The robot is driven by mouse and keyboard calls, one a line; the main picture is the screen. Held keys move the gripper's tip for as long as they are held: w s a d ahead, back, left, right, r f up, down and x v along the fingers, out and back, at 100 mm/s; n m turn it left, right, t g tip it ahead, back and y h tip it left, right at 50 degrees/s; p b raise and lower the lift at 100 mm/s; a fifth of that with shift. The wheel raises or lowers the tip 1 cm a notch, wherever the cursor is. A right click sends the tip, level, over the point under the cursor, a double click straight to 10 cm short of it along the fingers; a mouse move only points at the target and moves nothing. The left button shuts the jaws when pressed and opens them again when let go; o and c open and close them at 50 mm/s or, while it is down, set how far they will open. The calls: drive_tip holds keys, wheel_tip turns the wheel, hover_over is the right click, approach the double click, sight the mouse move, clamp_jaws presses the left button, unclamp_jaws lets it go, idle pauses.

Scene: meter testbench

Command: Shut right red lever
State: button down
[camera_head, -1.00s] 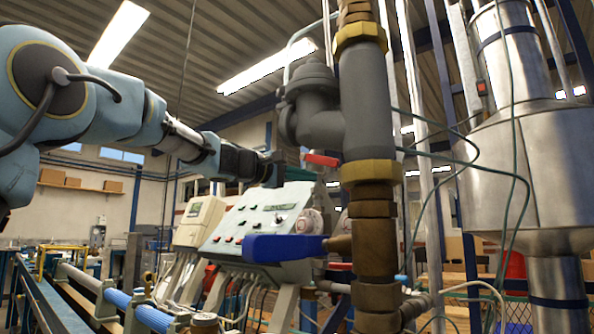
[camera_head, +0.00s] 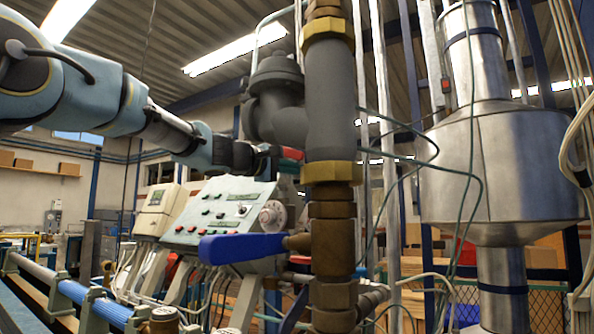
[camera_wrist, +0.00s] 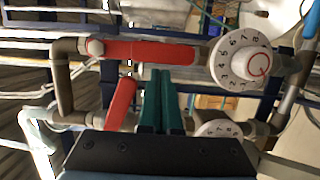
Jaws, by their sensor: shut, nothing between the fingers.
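In the wrist view, one red lever (camera_wrist: 150,52) lies along a pipe beside a numbered dial. A second red lever (camera_wrist: 121,101) stands tilted, just left of my gripper's green fingers. I cannot tell which one is the right lever. My gripper (camera_wrist: 161,78) is shut and empty; its tips end just below the first lever, and contact cannot be judged. In the head view, my gripper (camera_head: 272,151) is beside a red lever (camera_head: 291,153) left of the big vertical pipe. Another red lever (camera_head: 300,259) shows lower, partly hidden by that pipe.
A large vertical pipe (camera_head: 330,100) with brass fittings and a blue-handled valve (camera_head: 240,247) stands in the foreground. A control panel (camera_head: 222,212) sits behind. A numbered dial (camera_wrist: 240,60) and a second, partly hidden dial (camera_wrist: 215,128) flank the levers. A steel tank (camera_head: 500,170) is at right.

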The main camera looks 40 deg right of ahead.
drive_tip(key=shift+f, duration=0.1)
drive_tip(key=shift+s+n+b, duration=0.25)
drive_tip(key=shift+n+b, duration=0.05)
drive_tip(key=shift+b, duration=0.25)
drive_tip(key=shift+s+d+f+n+b, duration=0.15)
drive_tip(key=shift+s+n+b, duration=0.2)
drive_tip(key=shift+b, duration=0.3)
drive_tip(key=s+d+r+n+t+h+b, duration=0.1)
drive_tip(key=s+n+h+b, duration=0.1)
drive_tip(key=s+n+b, duration=0.4)
drive_tip(key=shift+s+d+n+t+b, duration=0.3)
drive_tip(key=shift+n+t+b, duration=0.1)
drive_tip(key=shift+n+b, duration=1.75)
drive_tip(key=shift+r, duration=0.15)
drive_tip(key=shift+w+p, duration=0.1)
drive_tip(key=shift+p, duration=0.2)
